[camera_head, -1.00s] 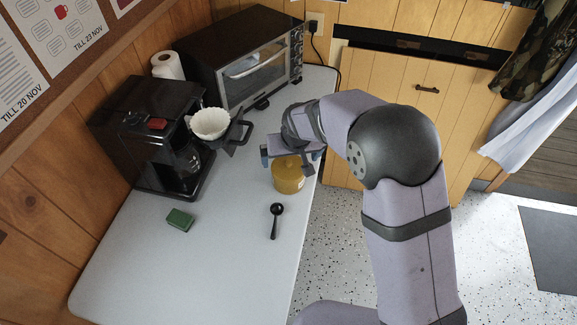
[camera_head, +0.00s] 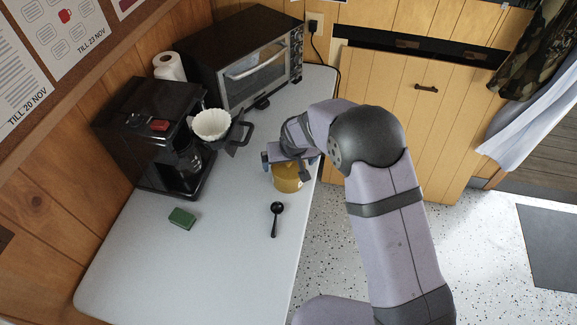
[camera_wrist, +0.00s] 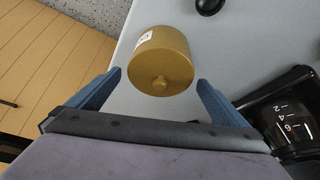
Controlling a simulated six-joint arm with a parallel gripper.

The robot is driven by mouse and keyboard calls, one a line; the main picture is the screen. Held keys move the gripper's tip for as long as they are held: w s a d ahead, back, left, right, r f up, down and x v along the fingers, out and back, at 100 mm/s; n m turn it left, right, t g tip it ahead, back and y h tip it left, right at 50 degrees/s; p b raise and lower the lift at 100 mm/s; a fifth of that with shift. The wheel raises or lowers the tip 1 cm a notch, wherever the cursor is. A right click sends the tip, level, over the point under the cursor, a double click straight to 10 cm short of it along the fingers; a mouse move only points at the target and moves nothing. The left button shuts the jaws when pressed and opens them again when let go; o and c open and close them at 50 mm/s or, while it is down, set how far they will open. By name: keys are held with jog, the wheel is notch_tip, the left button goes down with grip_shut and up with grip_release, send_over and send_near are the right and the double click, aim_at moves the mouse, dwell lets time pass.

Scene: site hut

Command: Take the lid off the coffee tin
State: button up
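The coffee tin (camera_head: 287,180) is a yellow-brown cylinder standing on the table near its right edge. I cannot tell the exact height between fingertips and lid.
A black scoop (camera_head: 276,218) and a green sponge (camera_head: 182,218) lie in front. The toaster oven (camera_head: 245,60) is behind. The front table area is clear.

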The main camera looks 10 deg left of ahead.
aim_at(289, 164)
jog(key=c, duration=0.8)
jog(key=shift+r+b, duration=1.15)
jog(key=shift+r, duration=3.85)
